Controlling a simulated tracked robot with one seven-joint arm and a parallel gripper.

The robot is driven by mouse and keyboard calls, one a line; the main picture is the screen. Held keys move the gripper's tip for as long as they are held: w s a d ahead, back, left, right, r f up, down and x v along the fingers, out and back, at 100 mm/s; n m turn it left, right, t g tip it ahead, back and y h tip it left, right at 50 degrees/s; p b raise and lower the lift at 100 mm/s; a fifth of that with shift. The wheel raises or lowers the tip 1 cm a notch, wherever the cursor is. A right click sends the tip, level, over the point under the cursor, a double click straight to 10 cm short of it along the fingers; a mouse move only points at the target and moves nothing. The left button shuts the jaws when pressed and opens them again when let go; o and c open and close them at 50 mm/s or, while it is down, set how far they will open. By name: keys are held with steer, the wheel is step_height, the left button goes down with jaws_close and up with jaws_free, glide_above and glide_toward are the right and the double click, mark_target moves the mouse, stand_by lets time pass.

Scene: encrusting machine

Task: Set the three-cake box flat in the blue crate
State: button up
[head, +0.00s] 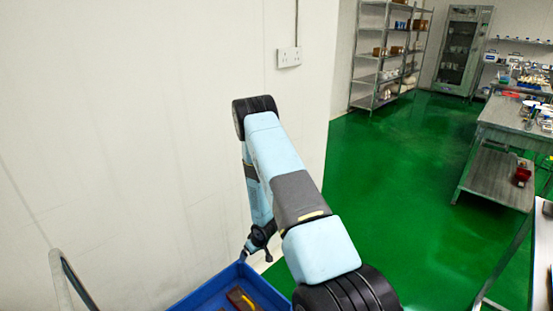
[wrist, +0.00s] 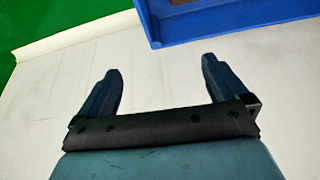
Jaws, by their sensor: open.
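The blue crate (head: 203,287) is at the bottom edge of the head view, partly cut off and partly hidden by my arm. A flat brown box (head: 240,298) with a yellow strip lies inside it; I cannot tell its cakes or whether it is fully flat. In the wrist view the crate (wrist: 235,27) is at the top right, with a bit of brown (wrist: 183,2) inside. My gripper (wrist: 158,68) is open, with nothing between its fingers. In the head view my gripper (head: 255,246) hangs by the crate's far edge, apart from the box.
A white wall (head: 130,130) stands close on the left, behind the crate. A metal rail (head: 72,280) is at the lower left. Steel tables (head: 498,178) stand at the right and shelving (head: 388,55) at the back. The green floor (head: 400,190) between is clear.

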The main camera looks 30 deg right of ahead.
step_height(320, 180, up, 32)
steer(key=w+d+f+m+h, duration=0.1)
steer(key=w+h, duration=0.2)
steer(key=s+a+r+m+t, duration=0.1)
steer(key=s+r, duration=0.4)
steer(key=r, duration=0.5)
steer(key=s+a+r, duration=0.1)
steer(key=s+r, duration=0.4)
steer(key=r, duration=0.5)
steer(key=s+a+r, duration=0.1)
steer(key=s+r, duration=0.3)
steer(key=s, duration=0.5)
steer(key=s+a+r+y, duration=0.1)
steer(key=s+a+r, duration=0.1)
steer(key=s+r, duration=0.3)
steer(key=s+a+r+m, duration=0.1)
steer(key=s+r, duration=0.3)
steer(key=s, duration=0.9)
steer(key=shift+a+r, duration=0.15)
steer(key=shift+a, duration=0.5)
